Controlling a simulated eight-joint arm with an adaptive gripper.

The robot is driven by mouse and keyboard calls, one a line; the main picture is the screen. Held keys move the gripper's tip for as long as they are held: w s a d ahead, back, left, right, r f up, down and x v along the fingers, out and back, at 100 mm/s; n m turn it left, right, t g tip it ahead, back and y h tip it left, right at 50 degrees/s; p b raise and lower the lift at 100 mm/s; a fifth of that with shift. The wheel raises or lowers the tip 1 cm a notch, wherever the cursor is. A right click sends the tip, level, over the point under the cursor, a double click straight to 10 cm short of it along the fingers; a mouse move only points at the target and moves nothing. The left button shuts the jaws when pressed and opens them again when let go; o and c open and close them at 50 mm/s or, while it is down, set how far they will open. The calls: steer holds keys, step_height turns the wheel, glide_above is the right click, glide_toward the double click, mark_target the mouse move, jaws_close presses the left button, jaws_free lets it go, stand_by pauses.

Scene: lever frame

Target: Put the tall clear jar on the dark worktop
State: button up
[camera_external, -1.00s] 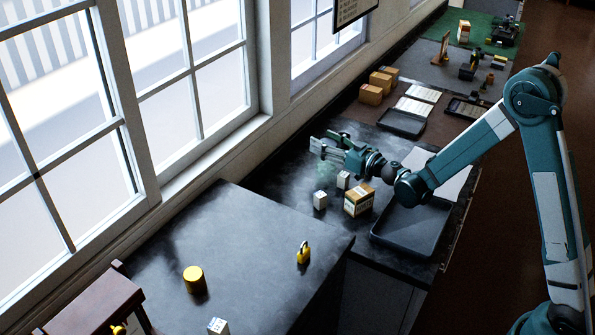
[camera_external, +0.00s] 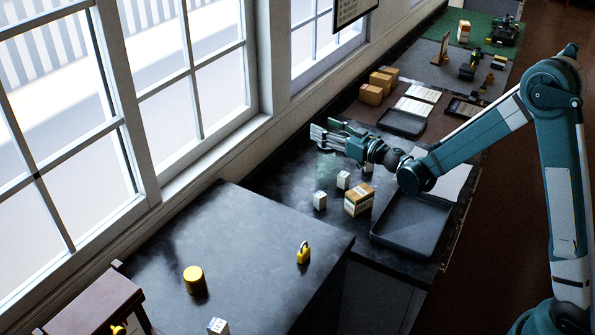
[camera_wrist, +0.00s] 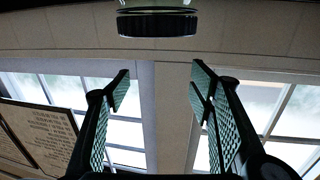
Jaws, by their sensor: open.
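My gripper (camera_external: 324,134) is held above the back part of the dark worktop (camera_external: 283,188), near the window wall. In the wrist view my gripper (camera_wrist: 160,85) has its two green padded fingers wide apart with nothing between them. Beyond the fingertips, at the top edge of the wrist view, is a dark ribbed lid (camera_wrist: 157,23) with a strip of clear body, seemingly the tall clear jar. Most of it is cut off by the frame. In the external view a faint pale-green translucent shape (camera_external: 326,165) shows just below my gripper; I cannot tell its outline clearly.
Two small white boxes (camera_external: 320,200) and a tan carton (camera_external: 359,199) stand near my gripper. A dark tray (camera_external: 412,235) lies to their right. A nearer dark counter (camera_external: 250,240) holds a yellow cylinder (camera_external: 195,279) and a padlock (camera_external: 303,252). The window wall is close behind.

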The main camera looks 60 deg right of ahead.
stand_by(0.4)
steer(key=shift+s+a+r, duration=0.15)
steer(key=shift+s+r, duration=0.05)
steer(key=shift+r, duration=0.3)
steer(key=s+a+r+m+g+h, duration=0.1)
steer(key=s+a+r+g+h, duration=0.1)
steer(key=s+a+r, duration=0.35)
steer(key=s+a+r+m+g+h, duration=0.1)
steer(key=s+a+r+m+h, duration=0.1)
steer(key=s+r, duration=0.7)
steer(key=s+a+f+n+g+y, duration=0.1)
steer(key=s+a+f+g+y, duration=0.1)
steer(key=s+a+f, duration=0.3)
steer(key=s+a+f+n+g+y, duration=0.2)
steer(key=s+a+f, duration=0.3)
steer(key=s+a, duration=0.6)
steer(key=s+a+f+n+g+y, duration=0.2)
steer(key=s+a+f, duration=0.4)
steer(key=s, duration=1.6)
steer(key=shift+s+a+g+y, duration=0.2)
steer(key=shift+a+g+y, duration=0.4)
steer(key=shift+a+g, duration=0.45)
